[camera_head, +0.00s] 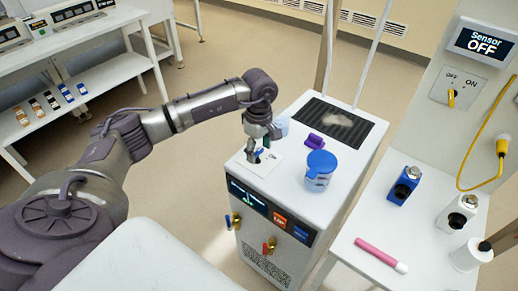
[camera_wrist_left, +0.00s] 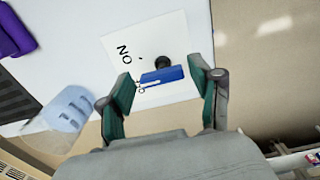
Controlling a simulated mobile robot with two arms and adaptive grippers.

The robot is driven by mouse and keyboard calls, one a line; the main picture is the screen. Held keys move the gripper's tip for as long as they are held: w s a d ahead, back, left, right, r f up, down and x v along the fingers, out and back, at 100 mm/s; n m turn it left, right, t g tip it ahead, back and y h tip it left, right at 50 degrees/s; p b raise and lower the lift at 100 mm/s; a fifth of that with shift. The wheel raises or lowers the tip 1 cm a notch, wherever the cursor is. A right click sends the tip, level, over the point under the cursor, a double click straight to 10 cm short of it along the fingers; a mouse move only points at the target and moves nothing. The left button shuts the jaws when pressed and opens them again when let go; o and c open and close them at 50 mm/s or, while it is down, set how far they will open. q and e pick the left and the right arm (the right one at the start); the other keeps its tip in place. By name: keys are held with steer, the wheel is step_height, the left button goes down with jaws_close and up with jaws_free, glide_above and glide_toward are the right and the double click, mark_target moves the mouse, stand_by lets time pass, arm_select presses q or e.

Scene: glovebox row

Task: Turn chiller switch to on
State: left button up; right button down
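The chiller (camera_head: 300,200) is a white cabinet with a dark display on its front. On its top is a white switch plate (camera_head: 265,165) marked ON, with a blue switch lever (camera_wrist_left: 162,75) on a dark round pivot. The plate also shows in the left wrist view (camera_wrist_left: 172,38). My left gripper (camera_head: 261,156) is down at the plate and hides part of the switch. In the left wrist view its green-padded fingers (camera_wrist_left: 166,84) stand apart, one on each side of the blue lever, with no clear grip on it. My right gripper is not in view.
A blue-lidded jar (camera_head: 319,171), a purple object (camera_head: 315,141) and a dark grille (camera_head: 338,121) are on the chiller top. The right table (camera_head: 390,225) holds small bottles and a pink marker.

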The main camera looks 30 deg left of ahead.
mark_target(259, 152)
arm_select(q)
steer(key=shift+o, duration=0.2)
step_height(259, 152, up, 12)
stand_by(0.6)
stand_by(0.4)
